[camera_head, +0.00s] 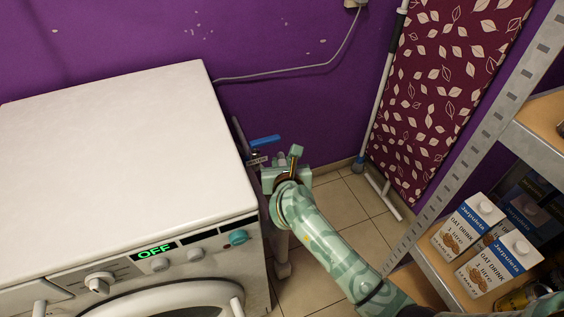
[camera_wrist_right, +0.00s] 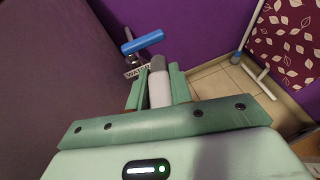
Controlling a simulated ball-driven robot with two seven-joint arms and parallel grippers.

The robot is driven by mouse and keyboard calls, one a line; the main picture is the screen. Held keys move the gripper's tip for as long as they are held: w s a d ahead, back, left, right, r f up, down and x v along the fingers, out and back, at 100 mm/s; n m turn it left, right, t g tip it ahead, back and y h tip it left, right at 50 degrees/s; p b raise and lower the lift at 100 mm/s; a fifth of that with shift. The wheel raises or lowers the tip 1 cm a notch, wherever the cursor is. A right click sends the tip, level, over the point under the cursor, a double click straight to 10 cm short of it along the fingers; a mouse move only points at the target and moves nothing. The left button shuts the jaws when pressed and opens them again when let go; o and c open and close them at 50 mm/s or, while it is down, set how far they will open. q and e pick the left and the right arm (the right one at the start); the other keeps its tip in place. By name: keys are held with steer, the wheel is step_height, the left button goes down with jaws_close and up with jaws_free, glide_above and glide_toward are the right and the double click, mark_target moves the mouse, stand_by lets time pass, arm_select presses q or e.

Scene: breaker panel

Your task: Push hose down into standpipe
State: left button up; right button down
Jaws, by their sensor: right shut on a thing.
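My right gripper (camera_head: 287,172) reaches into the gap between the washing machine and the purple wall. It is shut on a pale, grey-tipped piece that looks like the hose (camera_wrist_right: 158,88), which stands between the two green fingers in the right wrist view. The fingers (camera_wrist_right: 159,88) are on either side of it. A pale upright pipe (camera_head: 282,255), perhaps the standpipe, shows below the gripper beside the machine; its top is hidden by my gripper. I cannot tell whether the hose is inside it. My left gripper is not in view.
The white washing machine (camera_head: 120,150) stands close on the left, its display reading OFF. A blue-handled water tap (camera_head: 264,141) is on the wall just behind the gripper. An ironing board (camera_head: 440,90) and a shelf with cartons (camera_head: 468,226) stand right. Tiled floor (camera_head: 345,210) between is clear.

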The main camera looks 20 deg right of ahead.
arm_select(q)
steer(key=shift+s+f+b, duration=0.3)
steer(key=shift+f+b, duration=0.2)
steer(key=shift+b, duration=0.1)
arm_select(e)
steer(key=shift+f, duration=0.9)
steer(key=c, duration=1.2)
jaws_free()
steer(key=shift+o, duration=0.2)
steer(key=p+v, duration=0.1)
steer(key=v, duration=0.1)
steer(key=p+v, duration=0.1)
steer(key=v, duration=0.1)
steer(key=shift+a+r, duration=0.1)
steer(key=shift+r, duration=0.2)
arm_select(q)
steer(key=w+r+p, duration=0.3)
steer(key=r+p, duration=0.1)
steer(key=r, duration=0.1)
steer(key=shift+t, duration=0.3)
arm_select(e)
steer(key=v, duration=1.2)
steer(key=shift+s+f, duration=0.2)
steer(key=shift+f, duration=0.1)
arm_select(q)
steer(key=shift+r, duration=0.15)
